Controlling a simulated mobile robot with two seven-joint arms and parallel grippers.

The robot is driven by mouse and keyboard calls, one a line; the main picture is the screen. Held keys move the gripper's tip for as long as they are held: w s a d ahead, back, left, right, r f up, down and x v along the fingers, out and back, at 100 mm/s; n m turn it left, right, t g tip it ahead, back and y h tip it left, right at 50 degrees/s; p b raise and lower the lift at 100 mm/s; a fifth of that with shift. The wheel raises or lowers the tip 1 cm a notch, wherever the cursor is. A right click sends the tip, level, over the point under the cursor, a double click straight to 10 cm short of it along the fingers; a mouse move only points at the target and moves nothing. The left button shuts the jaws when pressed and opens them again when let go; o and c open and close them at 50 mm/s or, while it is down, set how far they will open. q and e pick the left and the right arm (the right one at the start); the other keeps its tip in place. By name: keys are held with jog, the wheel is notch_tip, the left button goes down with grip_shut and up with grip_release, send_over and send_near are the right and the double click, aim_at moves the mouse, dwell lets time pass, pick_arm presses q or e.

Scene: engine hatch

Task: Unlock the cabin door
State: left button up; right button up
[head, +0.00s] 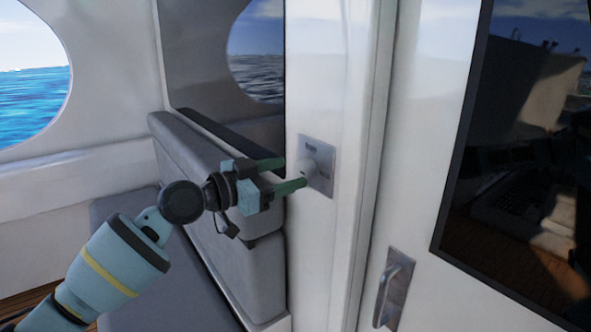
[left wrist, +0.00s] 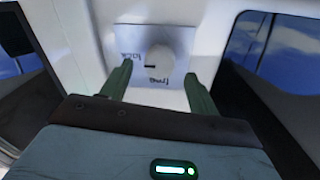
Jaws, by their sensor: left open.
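The lock is a pale round knob (head: 306,171) on a square metal plate (head: 326,180), fixed to the white door post in the middle of the head view. In the left wrist view the knob (left wrist: 170,62) sits on the plate (left wrist: 140,43), which bears small lettering and a dark mark. My left gripper (head: 296,174) is open, its green fingertips at the knob, one on the far side and one on the near side. In the left wrist view its fingers (left wrist: 158,85) stand apart on either side of the knob; contact cannot be told. My right gripper is not in view.
The white cabin door (head: 420,150) with a dark window (head: 520,140) is at the right. Its metal handle (head: 388,290) is low, near the door's left edge. A grey cushioned seat (head: 225,190) stands left of the post, behind my left arm.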

aim_at(299, 171)
pick_arm(q)
jog(key=shift+x, duration=1.5)
jog(key=c, duration=1)
jog(key=shift+o, duration=0.2)
